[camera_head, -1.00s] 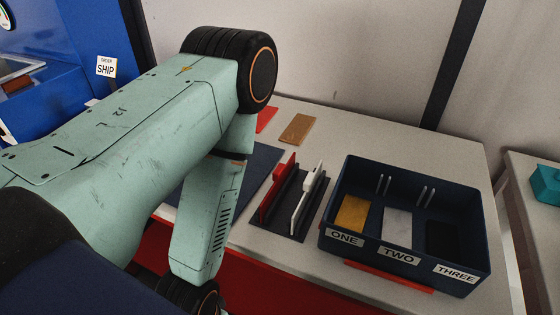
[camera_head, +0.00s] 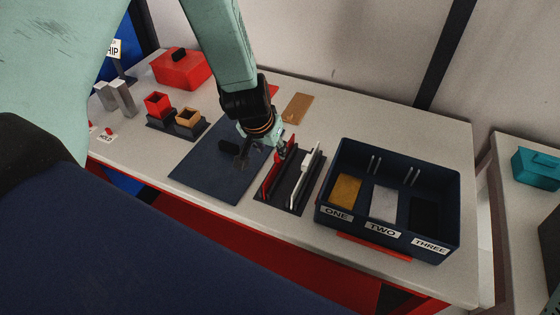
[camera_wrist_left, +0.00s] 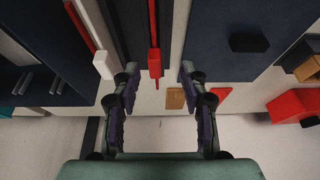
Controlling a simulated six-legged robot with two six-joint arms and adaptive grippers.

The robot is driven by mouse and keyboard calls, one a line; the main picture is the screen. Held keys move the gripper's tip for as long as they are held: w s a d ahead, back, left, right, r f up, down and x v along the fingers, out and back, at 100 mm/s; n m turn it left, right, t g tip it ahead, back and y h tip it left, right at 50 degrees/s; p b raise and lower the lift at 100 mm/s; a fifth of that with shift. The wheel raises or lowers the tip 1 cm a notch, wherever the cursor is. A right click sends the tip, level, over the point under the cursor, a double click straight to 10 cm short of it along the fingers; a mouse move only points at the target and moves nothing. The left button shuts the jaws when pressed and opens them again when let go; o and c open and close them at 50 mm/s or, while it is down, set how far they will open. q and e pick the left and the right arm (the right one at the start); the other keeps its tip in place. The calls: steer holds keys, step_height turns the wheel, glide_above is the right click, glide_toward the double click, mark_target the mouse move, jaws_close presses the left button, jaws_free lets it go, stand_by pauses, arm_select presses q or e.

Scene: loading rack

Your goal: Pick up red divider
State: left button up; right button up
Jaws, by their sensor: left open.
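The red divider (camera_head: 270,178) stands upright in a dark slotted rack (camera_head: 293,200), beside a white divider (camera_head: 303,180). In the left wrist view the red divider (camera_wrist_left: 154,62) is seen from above as a thin strip with a red tab at its end. My left gripper (camera_head: 263,150) is over the rack's left side, near the top of the red divider. In the left wrist view the left gripper (camera_wrist_left: 157,72) is open, with the red tab between its two fingertips and gaps on both sides. My right gripper is not in view.
Right of the rack is a dark blue bin (camera_head: 330,223) with compartments labelled ONE, TWO and THREE. A dark mat (camera_head: 215,170) lies to the left. Red and tan cups (camera_head: 158,104), a red box (camera_head: 182,68) and a brown block (camera_head: 297,108) are farther back.

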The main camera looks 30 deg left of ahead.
arm_select(q)
steer(key=x, duration=0.1)
steer(key=b+x, duration=0.1)
steer(key=shift+w+a+f, duration=0.1)
steer(key=shift+w+f, duration=0.05)
steer(key=shift+w, duration=0.25)
steer(key=b+x, duration=0.1)
steer(key=x, duration=0.1)
steer(key=d+x, duration=0.1)
steer(key=x, duration=0.2)
steer(key=shift+w+b, duration=0.2)
steer(key=shift+b, duration=0.15)
steer(key=shift+w+f, duration=0.1)
steer(key=shift+w, duration=0.1)
steer(key=shift+a, duration=0.1)
steer(key=shift+s, duration=0.1)
steer(key=shift+c, duration=0.4)
steer(key=shift+s, duration=0.1)
steer(key=shift+c, duration=1.4)
steer(key=c, duration=0.5)
jaws_close()
